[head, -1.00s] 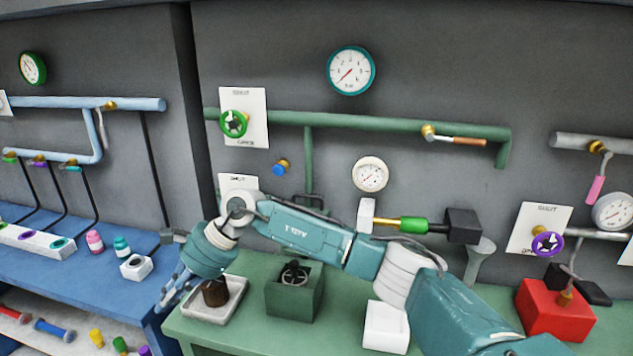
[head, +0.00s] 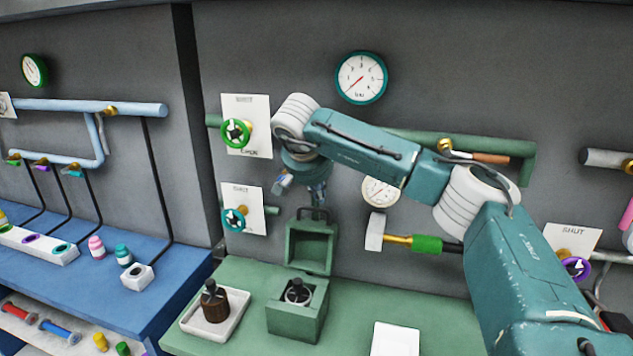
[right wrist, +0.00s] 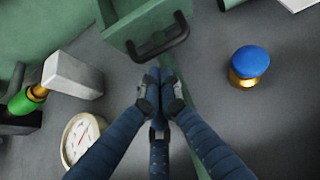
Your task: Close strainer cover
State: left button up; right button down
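The green strainer box (head: 297,322) stands on the green bench, open at the top, with a dark ringed part (head: 298,291) inside. Its green cover (head: 310,248) stands raised at the back of the box, with a black handle (head: 314,213) along its top edge. The cover (right wrist: 130,18) and its handle (right wrist: 163,43) also show in the right wrist view. My right gripper (right wrist: 158,78) has its fingertips together just short of the handle, with nothing visible between them. In the head view it (head: 317,200) is just above the raised cover. My left gripper is out of view.
A brown cylinder with a dark top (head: 214,304) stands in a white tray (head: 232,320) left of the box. Behind are a teal valve wheel (head: 235,219), a white gauge (head: 380,191), a green pipe (head: 470,146) and a green-handled hammer-like tool (head: 427,244). A blue-capped fitting (right wrist: 248,64) is nearby.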

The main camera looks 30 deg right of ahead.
jog(key=x, duration=0.3)
jog(key=shift+w+d+f+p, duration=0.1)
jog(key=shift+f+p, duration=0.1)
jog(key=shift+p, duration=0.15)
